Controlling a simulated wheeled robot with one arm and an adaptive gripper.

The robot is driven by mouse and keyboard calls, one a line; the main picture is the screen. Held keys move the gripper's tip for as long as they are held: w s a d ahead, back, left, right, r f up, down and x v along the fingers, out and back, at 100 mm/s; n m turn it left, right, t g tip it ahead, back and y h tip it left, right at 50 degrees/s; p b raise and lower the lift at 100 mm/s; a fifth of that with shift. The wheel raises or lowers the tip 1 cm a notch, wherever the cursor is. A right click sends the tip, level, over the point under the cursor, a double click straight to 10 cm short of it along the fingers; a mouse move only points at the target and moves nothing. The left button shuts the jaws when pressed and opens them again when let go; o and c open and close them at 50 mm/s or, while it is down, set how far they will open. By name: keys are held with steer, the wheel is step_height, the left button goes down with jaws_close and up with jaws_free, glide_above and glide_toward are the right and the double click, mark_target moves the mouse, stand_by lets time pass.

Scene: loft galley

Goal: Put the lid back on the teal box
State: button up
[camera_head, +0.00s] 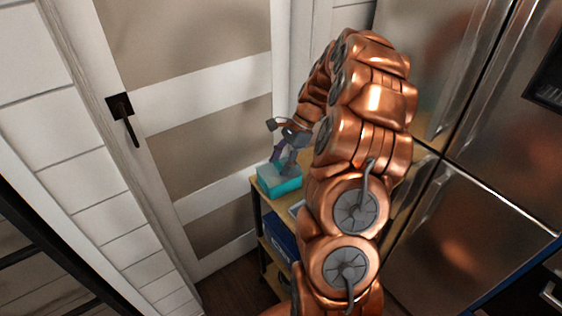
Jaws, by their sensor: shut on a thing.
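The teal box (282,187) stands on the top of a small wooden shelf unit, left of my copper arm. My gripper (279,165) points down at the box's top and is shut on what looks like its lid. The lid's edges are hard to tell from the box at this size. I cannot tell whether the lid is seated or held just above the rim. My gripper and arm hide part of the box's top and right side.
The shelf unit (257,205) has a blue item (281,236) on a lower level. A pale flat item (297,207) lies near the box, partly behind my arm. A door (210,120) stands behind at left, and a steel fridge (480,150) at right.

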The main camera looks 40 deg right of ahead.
steer(key=o, duration=1.1)
steer(key=shift+c, duration=0.2)
steer(key=o, duration=0.4)
steer(key=shift+r, duration=0.15)
steer(key=shift+r+p, duration=1.5)
steer(key=shift+r, duration=1.85)
jaws_close()
